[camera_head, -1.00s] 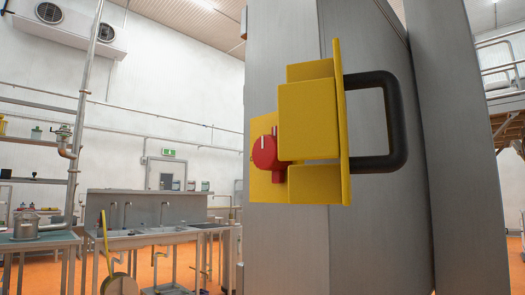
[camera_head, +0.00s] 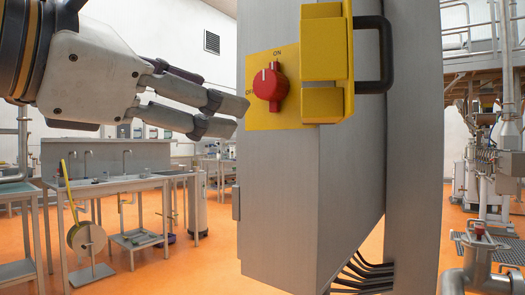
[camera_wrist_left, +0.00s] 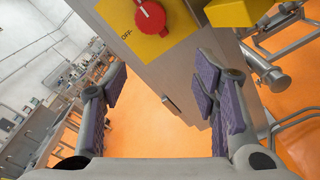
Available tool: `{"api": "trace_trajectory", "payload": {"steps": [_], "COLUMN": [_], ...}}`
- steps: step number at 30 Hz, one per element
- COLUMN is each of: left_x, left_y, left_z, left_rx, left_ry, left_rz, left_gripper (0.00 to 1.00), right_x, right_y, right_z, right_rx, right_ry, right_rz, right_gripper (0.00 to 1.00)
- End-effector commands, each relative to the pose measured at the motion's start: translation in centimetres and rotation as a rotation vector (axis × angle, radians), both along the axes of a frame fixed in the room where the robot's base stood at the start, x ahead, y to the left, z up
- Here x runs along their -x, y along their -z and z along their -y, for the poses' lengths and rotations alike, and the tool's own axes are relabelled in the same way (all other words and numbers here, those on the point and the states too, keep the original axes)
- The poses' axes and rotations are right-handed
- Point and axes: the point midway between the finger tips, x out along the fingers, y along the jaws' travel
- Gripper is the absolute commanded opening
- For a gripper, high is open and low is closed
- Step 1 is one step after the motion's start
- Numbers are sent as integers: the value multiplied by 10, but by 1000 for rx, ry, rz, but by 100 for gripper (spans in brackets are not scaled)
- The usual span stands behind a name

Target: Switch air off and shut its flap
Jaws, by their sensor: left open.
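A red rotary knob (camera_head: 270,86) sits on a yellow plate (camera_head: 258,116) marked ON at the top and OFF at the left, on a grey cabinet (camera_head: 283,190). Its white mark points up, nearer ON. A yellow block assembly (camera_head: 325,50) with a black handle (camera_head: 387,60) stands right of the knob. My left gripper (camera_head: 238,115) is open and empty, just left of the plate, apart from the knob. In the left wrist view, the knob (camera_wrist_left: 152,17) is at the top, beyond the spread fingers (camera_wrist_left: 165,90). My right gripper is not in view.
A sink bench (camera_head: 120,180) and a reel on a stand (camera_head: 86,240) stand at the left behind. Piping and machinery (camera_head: 490,170) are at the right. Dark cables (camera_head: 365,275) leave the cabinet low down. Orange floor is open between.

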Motion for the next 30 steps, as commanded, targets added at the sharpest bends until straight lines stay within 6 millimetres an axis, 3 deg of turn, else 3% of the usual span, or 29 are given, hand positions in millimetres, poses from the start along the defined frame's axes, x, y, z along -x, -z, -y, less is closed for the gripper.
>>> {"api": "trace_trajectory", "payload": {"steps": [2,5,18,30], "left_x": [17,18,-63,-74], "left_y": [-23,-30,-28,-31], "left_z": [-5,-3,56,65], "left_rx": [61,82,77,76], "left_ry": [14,21,21,22], "left_rz": [17,21,20,25], "left_gripper": [54,54,54,54], "right_x": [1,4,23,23], "right_y": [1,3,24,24], "right_z": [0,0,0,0], "right_rx": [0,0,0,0], "right_ry": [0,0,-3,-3], "right_rz": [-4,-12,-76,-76], "right_gripper": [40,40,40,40]}}
